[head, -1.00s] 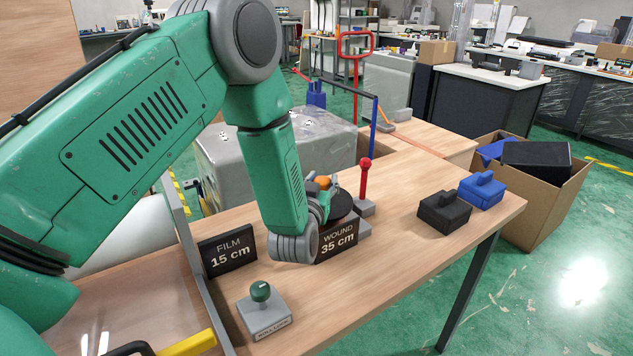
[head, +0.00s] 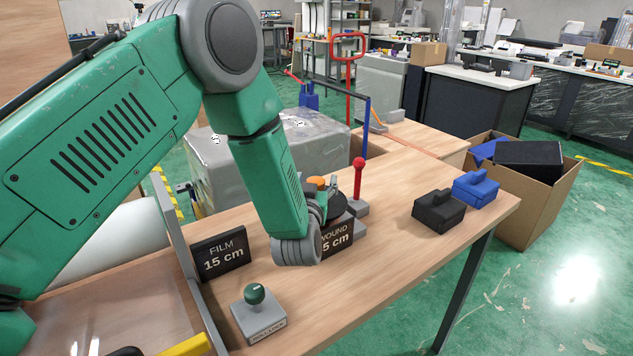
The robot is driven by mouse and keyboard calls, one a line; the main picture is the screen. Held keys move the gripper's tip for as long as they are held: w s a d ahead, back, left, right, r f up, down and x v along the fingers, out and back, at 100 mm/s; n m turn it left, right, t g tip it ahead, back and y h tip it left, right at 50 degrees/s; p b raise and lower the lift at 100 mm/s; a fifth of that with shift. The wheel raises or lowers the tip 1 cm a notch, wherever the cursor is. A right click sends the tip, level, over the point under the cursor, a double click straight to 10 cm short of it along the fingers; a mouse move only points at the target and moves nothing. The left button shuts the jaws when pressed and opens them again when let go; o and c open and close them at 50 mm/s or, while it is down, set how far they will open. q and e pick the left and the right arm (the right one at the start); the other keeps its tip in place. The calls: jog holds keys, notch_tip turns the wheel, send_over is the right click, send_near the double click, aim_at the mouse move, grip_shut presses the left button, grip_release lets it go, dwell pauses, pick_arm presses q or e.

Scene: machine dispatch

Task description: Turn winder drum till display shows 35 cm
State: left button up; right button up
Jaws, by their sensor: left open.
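My left gripper (head: 333,184) is open at the drum beside the knob. Its fingers are mostly hidden, so I cannot tell whether they touch it. My right gripper is not in view.
A red-knobbed lever (head: 358,178) stands just behind the drum. A grey box with a green button (head: 256,308) sits at the front. Black (head: 438,212) and blue (head: 476,188) blocks stand at the right. The table's middle right is clear.

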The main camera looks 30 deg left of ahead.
pick_arm(q)
jog(key=v, duration=1.1)
jog(key=shift+s+d, duration=0.2)
jog(key=shift+s, duration=0.15)
